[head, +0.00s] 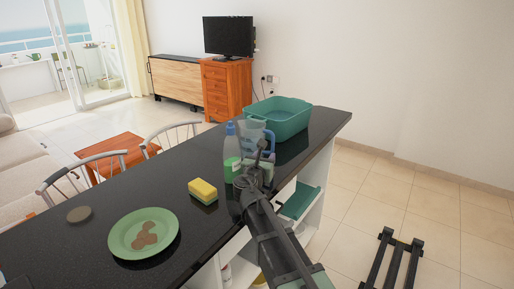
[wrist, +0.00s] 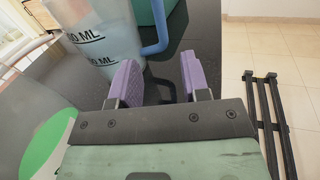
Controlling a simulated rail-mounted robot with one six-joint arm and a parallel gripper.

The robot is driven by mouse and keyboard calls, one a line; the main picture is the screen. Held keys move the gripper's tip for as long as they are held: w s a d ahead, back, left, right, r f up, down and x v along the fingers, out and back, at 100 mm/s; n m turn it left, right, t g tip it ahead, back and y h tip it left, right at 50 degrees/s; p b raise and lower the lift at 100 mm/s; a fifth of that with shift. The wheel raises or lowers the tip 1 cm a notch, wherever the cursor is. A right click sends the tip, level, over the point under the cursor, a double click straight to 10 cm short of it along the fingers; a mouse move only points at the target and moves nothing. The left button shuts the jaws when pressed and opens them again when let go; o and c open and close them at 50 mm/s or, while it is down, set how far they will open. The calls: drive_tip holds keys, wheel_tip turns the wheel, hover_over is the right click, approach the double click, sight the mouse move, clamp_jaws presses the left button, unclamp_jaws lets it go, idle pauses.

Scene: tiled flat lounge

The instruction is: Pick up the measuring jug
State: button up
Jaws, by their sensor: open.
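The measuring jug (head: 252,134) is clear with a blue handle and stands upright on the dark counter, partly hidden by my arm and a bottle in the head view. In the wrist view the jug (wrist: 105,38), with dark "ML" markings, fills the upper left. Its blue handle (wrist: 158,35) stands out to its right. My gripper (wrist: 157,82) is open, its two purple fingers pointing toward the handle side of the jug. Nothing shows between the fingertips but dark counter. In the head view my gripper (head: 262,158) is just in front of the jug; contact cannot be told.
A bottle with a green label (head: 231,158) stands close left of the jug. A teal basin (head: 290,121) sits behind it. A yellow sponge (head: 203,190) and a green plate (head: 122,240) with brown pieces lie nearer on the counter (head: 170,180). The counter's right edge is close.

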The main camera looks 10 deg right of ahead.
sight(272, 147)
drive_tip(key=x, duration=0.9)
drive_tip(key=shift+d, duration=0.1)
clamp_jaws()
